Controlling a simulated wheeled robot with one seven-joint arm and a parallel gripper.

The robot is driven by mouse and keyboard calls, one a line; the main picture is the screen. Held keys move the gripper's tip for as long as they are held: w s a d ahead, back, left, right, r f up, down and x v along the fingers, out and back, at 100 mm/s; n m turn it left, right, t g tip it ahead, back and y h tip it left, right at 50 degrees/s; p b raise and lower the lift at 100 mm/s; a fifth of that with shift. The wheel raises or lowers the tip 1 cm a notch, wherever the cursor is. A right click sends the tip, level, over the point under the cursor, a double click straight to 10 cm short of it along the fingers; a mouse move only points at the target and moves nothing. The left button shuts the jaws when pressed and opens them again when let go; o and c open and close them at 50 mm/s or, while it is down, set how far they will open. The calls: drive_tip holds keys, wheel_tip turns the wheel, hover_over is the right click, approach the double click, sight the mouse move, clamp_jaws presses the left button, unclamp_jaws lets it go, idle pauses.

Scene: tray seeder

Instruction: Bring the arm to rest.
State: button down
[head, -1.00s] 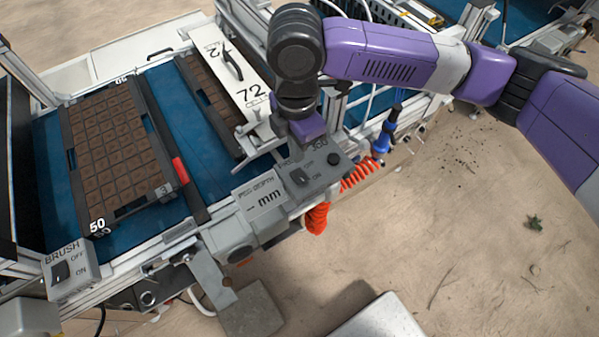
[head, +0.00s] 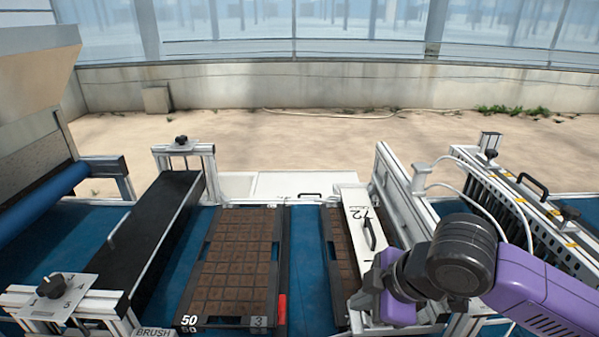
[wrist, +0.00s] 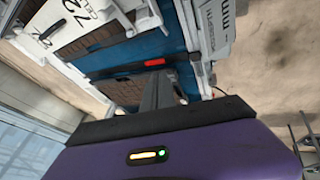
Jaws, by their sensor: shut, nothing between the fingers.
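My arm reaches in from the lower right in the head view, over the right side of the seeder line. My purple gripper hand shows there beside the white panel marked 72, with its fingertips hidden. In the wrist view my gripper (wrist: 163,88) has its grey fingers together, with nothing between them. They appear in front of the blue belt and near the tray with the red tag, but I cannot tell the gap.
A tray of brown cells (head: 238,254) marked 50 lies on the blue belt (head: 303,262). A second tray (head: 343,250) is partly under the white panel (head: 364,235). A black brush housing (head: 160,232) stands left. A nozzle unit (head: 515,205) stands right. Open floor lies behind.

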drive_tip(key=w+a+r+m+t+y, duration=0.1)
drive_tip(key=w+a+r+t+y, duration=0.15)
drive_tip(key=a+r, duration=0.4)
drive_tip(key=w+a+r+m+t+y, duration=0.1)
drive_tip(key=a+r+t+y, duration=0.3)
drive_tip(key=r, duration=0.4)
wheel_tip(320, 180, up, 10)
drive_tip(key=s+d+m+t, duration=0.1)
drive_tip(key=d+m+t, duration=0.1)
drive_tip(key=m+t, duration=0.6)
drive_tip(key=s+d+f+m+t+h+b, duration=0.1)
drive_tip(key=s+d+f+m+t+h, duration=0.2)
drive_tip(key=s+d+f+m+h, duration=0.95)
drive_tip(key=s+d+f+n+g+y, duration=0.1)
drive_tip(key=s+d+f+n+g, duration=0.1)
drive_tip(key=s+f, duration=0.7)
drive_tip(key=s+d+f+n+g+y+b, duration=0.1)
drive_tip(key=s+f+n+g, duration=0.3)
drive_tip(key=s+f, duration=0.5)
drive_tip(key=s+d+g, duration=0.1)
drive_tip(key=s, duration=0.7)
drive_tip(key=shift+f, duration=0.1)
